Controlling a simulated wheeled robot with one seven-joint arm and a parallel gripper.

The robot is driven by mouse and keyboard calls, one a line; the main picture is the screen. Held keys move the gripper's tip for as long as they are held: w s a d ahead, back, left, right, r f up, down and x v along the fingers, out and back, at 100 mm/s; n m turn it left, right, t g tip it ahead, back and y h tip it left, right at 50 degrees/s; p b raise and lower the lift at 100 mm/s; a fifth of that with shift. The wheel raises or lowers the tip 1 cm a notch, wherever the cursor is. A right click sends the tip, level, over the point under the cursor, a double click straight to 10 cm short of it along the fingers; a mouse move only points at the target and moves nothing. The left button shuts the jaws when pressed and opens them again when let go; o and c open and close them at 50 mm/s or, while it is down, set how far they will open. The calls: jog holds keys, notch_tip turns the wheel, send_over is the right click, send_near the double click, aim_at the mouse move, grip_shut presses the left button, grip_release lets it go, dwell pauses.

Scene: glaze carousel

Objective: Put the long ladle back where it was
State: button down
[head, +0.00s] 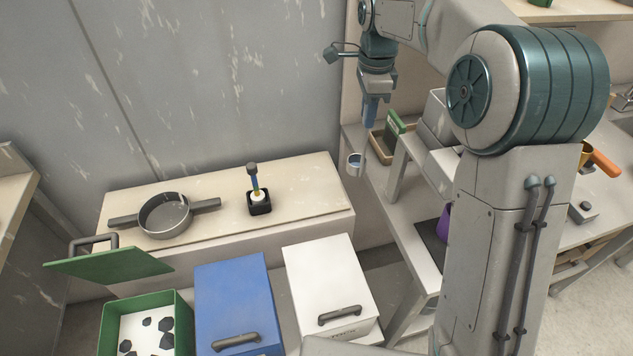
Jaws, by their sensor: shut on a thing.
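My gripper (376,92) is at the top centre, pointing down, in front of the wall edge and above the shelves on the right. It is shut on the upper end of the long ladle, whose blue handle (370,112) hangs below the fingers. A small metal cup with a blue-grey inside (355,165) shows below the handle and appears to be the ladle's bowl. The thin link between handle and cup is hard to make out. The ladle hangs roughly upright, apparently clear of the counter.
A pale counter (310,190) holds a grey two-handled pan (165,216) and a black holder (259,204) with a multicoloured tool. In front are an open green bin (178,305), a blue bin (232,285) and a white bin (322,275). A green block (393,123) stands in a tray.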

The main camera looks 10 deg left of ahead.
jog(key=s+a+f+p, duration=0.1)
jog(key=a+f, duration=0.9)
jog(key=a, duration=0.1)
jog(key=shift+s+a+f, duration=0.15)
jog(key=shift+s+f, duration=0.1)
jog(key=shift+f, duration=0.25)
jog(key=shift+f, duration=0.15)
jog(key=c, duration=1.2)
grip_release()
notch_tip(320, 180, up, 12)
jog(key=shift+r, duration=0.25)
